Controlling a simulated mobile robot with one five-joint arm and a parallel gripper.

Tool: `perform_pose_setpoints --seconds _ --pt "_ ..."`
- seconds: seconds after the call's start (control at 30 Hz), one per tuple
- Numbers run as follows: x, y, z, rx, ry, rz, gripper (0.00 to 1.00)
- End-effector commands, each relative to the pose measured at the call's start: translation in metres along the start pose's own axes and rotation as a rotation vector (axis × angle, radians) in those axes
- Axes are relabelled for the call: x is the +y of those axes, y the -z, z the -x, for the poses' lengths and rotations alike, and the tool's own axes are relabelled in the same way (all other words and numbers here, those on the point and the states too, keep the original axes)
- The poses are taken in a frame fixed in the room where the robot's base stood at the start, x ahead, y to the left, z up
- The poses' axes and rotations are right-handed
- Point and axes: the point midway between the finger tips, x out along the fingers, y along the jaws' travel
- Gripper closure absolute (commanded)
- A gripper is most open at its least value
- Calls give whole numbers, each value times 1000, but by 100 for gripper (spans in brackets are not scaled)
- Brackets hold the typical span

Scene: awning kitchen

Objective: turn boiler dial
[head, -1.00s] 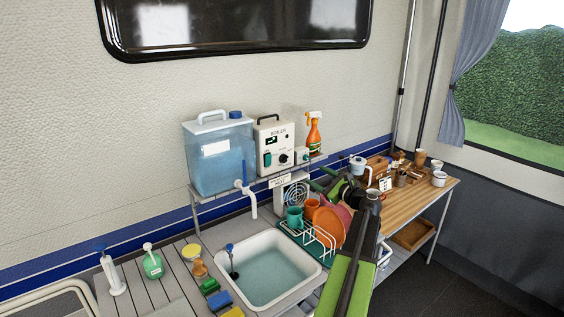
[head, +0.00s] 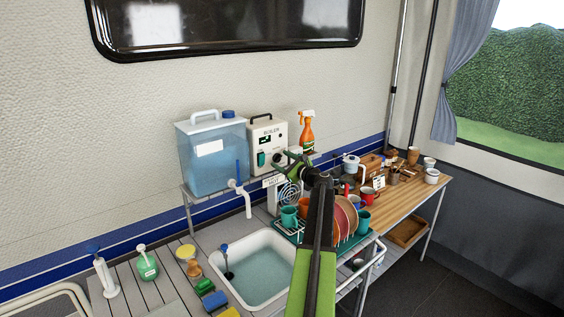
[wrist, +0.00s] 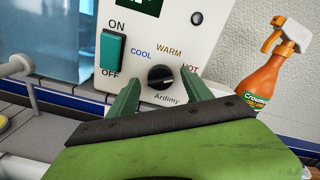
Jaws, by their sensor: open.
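The boiler (head: 266,138) is a white box on the shelf above the counter. In the wrist view its front panel (wrist: 190,32) carries a black round dial (wrist: 160,77) with COOL, WARM and HOT marked around it. I cannot clearly tell which mark the dial points at. My gripper (wrist: 160,82) is open, with one green finger to the left of the dial and one to the right. It looks close to the panel; I see no clear contact. In the head view my gripper (head: 291,158) partly hides the boiler's lower right front.
A green ON/OFF switch (wrist: 113,53) sits left of the dial. An orange spray bottle (head: 306,131) stands right of the boiler and a blue water tank (head: 211,160) left of it. A dish rack (head: 290,232) and the sink (head: 262,268) lie below.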

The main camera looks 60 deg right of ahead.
Motion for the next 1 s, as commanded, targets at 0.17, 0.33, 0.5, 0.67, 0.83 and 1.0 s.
perform_pose_setpoints --seconds 0.17,0.33,0.5,0.67,0.83,1.0 --pt "0 0 0 0 0 0 42" --pt "0 0 0 0 0 0 64" --pt "0 0 0 0 -1 0 86" --pt "-1 1 -3 -2 -2 0 100" --pt "1 -1 -2 -1 -1 11 100" --pt "2 -1 -2 -2 -1 65 100"
